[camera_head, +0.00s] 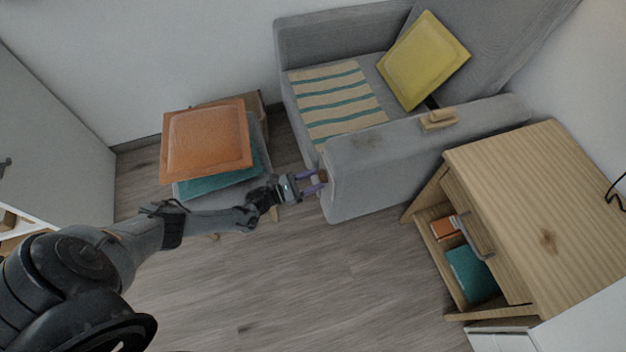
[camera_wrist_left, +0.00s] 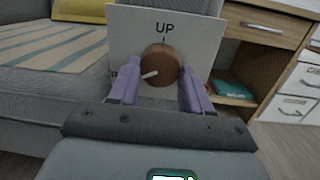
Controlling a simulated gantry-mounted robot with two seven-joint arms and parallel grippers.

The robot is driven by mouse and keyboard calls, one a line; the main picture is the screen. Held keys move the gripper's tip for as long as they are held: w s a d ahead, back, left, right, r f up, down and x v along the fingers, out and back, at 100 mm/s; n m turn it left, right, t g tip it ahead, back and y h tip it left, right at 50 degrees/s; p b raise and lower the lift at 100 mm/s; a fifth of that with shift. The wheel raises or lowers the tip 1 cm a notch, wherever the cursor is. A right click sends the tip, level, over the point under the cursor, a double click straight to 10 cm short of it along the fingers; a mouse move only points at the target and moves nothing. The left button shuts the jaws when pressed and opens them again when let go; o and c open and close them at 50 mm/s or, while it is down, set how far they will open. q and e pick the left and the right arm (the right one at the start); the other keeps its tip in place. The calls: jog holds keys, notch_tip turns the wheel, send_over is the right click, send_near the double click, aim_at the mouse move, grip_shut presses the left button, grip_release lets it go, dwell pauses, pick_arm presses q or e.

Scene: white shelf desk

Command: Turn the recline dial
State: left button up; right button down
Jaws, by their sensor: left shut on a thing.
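The recline dial (camera_wrist_left: 160,65) is a round brown knob with a pale pointer line, in the left wrist view. It sits on a white plate (camera_wrist_left: 193,22) marked "UP" at the top; the pointer is aimed to the lower left, away from that mark. My left gripper (camera_head: 321,181) is at the front end of the armchair's near arm (camera_head: 350,185). Its purple fingers, which also show in the left wrist view (camera_wrist_left: 155,90), stand on both sides of the dial and are shut on it. In the head view the dial is mostly hidden by the fingers. My right gripper is not in view.
The grey armchair holds a yellow cushion (camera_head: 423,60) and a striped cloth (camera_head: 335,100). An orange cushion (camera_head: 206,140) lies on a stool left of my left gripper. A wooden desk (camera_head: 550,210) with an open compartment stands at right. The floor (camera_head: 310,270) between is clear.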

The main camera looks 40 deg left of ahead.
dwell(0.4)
pick_arm(q)
jog(key=o, duration=1.1)
jog(key=shift+c, duration=0.2)
jog(key=p+v, duration=0.1)
jog(key=v, duration=1)
jog(key=shift+p, duration=0.4)
